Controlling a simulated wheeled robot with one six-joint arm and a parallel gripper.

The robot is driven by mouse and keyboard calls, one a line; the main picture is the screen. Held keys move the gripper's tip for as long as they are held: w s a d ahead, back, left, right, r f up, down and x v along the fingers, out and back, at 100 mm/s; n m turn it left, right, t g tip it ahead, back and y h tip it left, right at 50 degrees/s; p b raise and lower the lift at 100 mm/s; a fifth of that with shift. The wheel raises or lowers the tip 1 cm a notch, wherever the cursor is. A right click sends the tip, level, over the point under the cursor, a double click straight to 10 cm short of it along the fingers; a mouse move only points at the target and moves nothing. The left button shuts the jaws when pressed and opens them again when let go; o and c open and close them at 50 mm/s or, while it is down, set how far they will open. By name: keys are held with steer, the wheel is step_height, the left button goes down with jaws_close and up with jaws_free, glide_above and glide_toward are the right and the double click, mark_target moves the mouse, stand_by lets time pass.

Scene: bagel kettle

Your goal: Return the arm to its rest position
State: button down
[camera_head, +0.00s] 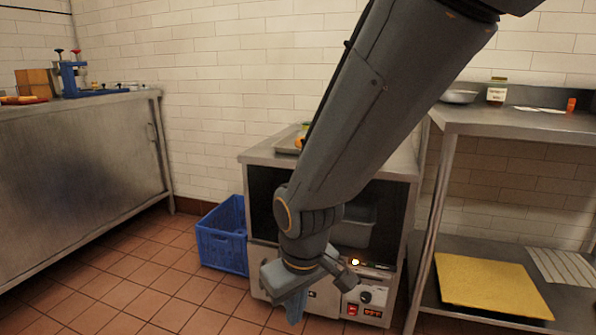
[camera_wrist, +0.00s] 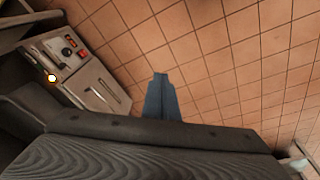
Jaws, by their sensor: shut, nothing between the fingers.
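My arm reaches down across the middle of the head view, in front of a steel cabinet (camera_head: 265,155) with a control panel. My gripper (camera_head: 294,312) hangs at its lower end, low before the cabinet's front and above the tiled floor. In the wrist view my gripper (camera_wrist: 160,76) shows as one narrow blue-grey wedge with its fingers together. Nothing is held. The arm hides part of the cabinet's top and front.
A blue crate (camera_head: 222,240) stands on the floor left of the cabinet. A steel counter (camera_head: 75,150) is at the left. A steel shelf table (camera_head: 510,122) at the right bears a bowl (camera_head: 459,97) and a jar (camera_head: 497,92), with a yellow board (camera_head: 490,285) below. Floor at front left is clear.

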steer(key=s+r+m+g, duration=0.15)
steer(key=s+r, duration=0.25)
steer(key=s, duration=1)
steer(key=d+r+m+p, duration=0.3)
steer(key=d+r+p, duration=0.7)
steer(key=r+p, duration=0.3)
steer(key=d+r+m+h+p, duration=0.1)
steer(key=d+r+m+p, duration=0.2)
steer(key=d+r+p, duration=0.7)
step_height(320, 180, up, 3)
steer(key=p, duration=0.8)
